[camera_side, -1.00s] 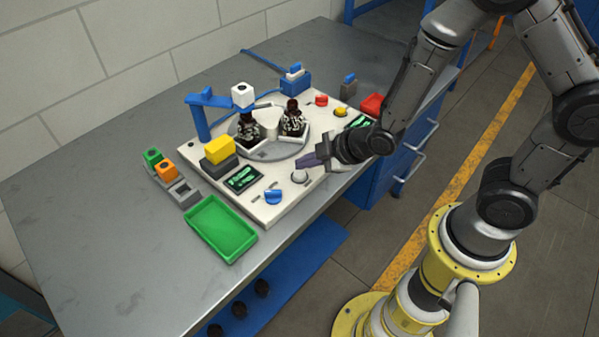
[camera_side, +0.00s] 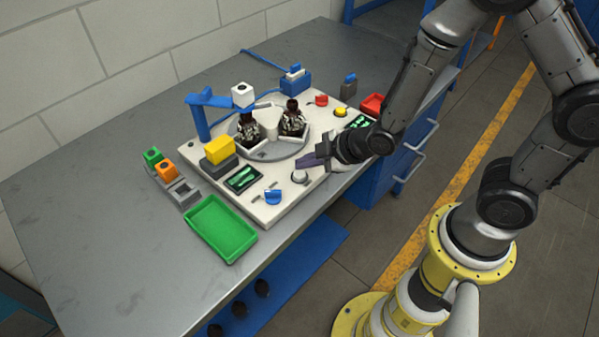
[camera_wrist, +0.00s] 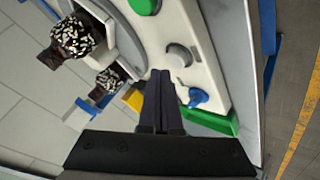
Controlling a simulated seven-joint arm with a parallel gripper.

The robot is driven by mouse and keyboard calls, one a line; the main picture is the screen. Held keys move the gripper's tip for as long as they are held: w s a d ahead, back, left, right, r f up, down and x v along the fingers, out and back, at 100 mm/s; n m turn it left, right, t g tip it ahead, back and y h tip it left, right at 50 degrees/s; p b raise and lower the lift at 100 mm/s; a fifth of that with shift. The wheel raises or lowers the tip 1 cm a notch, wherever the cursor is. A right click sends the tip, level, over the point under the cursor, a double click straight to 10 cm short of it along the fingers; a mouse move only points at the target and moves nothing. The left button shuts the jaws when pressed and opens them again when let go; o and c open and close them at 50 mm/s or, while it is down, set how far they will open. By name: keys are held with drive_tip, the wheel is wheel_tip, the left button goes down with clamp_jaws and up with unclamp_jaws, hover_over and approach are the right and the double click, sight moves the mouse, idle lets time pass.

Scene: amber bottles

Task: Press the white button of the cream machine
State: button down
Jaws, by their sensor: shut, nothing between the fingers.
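The cream machine (camera_side: 275,210) is a flat pale board on the grey bench. Its white button (camera_side: 299,176) is a round cap near the front right edge; in the wrist view the button (camera_wrist: 179,55) lies just beyond and right of the fingertips. My gripper (camera_side: 311,161) is shut and empty, its dark fingers beside and above the button in the side view. In the wrist view my gripper (camera_wrist: 160,72) shows both fingers together. I cannot tell whether they touch the button. Two dark bottles with speckled labels (camera_side: 248,128) (camera_side: 292,120) stand on the round plate (camera_side: 262,152).
A blue knob (camera_side: 273,197) sits left of the button and a yellow button (camera_side: 340,112) behind it. A yellow block (camera_side: 219,149), blue post (camera_side: 201,121) and green tray (camera_side: 220,230) are farther left.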

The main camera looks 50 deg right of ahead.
sight(305, 174)
drive_tip(key=shift+f, duration=0.1)
drive_tip(key=shift+f, duration=0.3)
drive_tip(key=shift+f, duration=0.5)
idle(0.8)
drive_tip(key=shift+r, duration=0.9)
drive_tip(key=shift+r, duration=0.15)
drive_tip(key=shift+r, duration=2.35)
drive_tip(key=shift+d, duration=0.1)
